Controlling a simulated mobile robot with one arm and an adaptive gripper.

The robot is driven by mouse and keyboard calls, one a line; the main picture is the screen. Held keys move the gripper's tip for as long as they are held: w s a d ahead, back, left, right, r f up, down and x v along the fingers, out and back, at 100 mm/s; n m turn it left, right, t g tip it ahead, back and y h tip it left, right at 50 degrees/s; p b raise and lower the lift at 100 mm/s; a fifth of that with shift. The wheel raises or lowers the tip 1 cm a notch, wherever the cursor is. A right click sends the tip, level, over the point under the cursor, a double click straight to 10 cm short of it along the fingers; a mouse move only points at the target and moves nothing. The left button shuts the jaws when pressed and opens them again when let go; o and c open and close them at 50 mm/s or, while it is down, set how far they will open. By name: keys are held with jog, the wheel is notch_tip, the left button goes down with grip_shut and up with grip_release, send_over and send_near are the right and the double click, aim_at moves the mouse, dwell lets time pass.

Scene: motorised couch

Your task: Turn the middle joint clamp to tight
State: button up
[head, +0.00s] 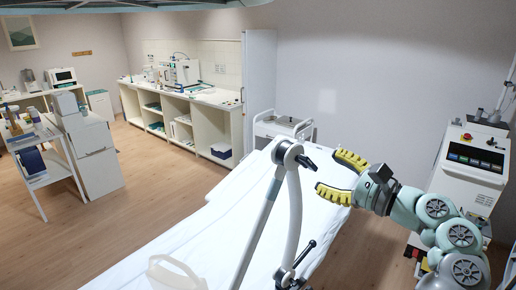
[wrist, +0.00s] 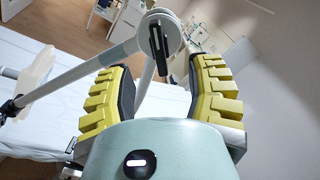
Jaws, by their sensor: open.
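A grey jointed support arm rises over the couch. Its middle joint (head: 286,152) is the bend at the top, with a black clamp lever (head: 307,162) pointing right towards my gripper (head: 339,178). My gripper has yellow ribbed fingers, is open and empty, and is a little right of the lever, apart from it. In the wrist view the middle joint (wrist: 166,22) and its upright black lever (wrist: 157,42) appear beyond and between the open fingertips (wrist: 163,72). I cannot read any tight or loose marking on the clamp.
A lower joint with another black lever (head: 304,254) is near the bottom of the support arm. The white couch (head: 190,237) lies below. A white machine (head: 470,160) stands at the right, behind my arm. A trolley (head: 282,127) stands beyond the couch.

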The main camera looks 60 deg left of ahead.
aim_at(313, 164)
jog(key=a+p, duration=0.1)
jog(key=a, duration=0.2)
jog(key=s+a+p, duration=0.1)
jog(key=a, duration=0.1)
jog(key=shift+s+a+r+p, duration=0.1)
jog(key=shift+a+r+p, duration=0.15)
jog(key=shift+p, duration=0.1)
jog(key=shift+s+a+f+p, duration=0.1)
jog(key=shift+a+f+p, duration=0.15)
jog(key=shift+a, duration=0.45)
grip_shut()
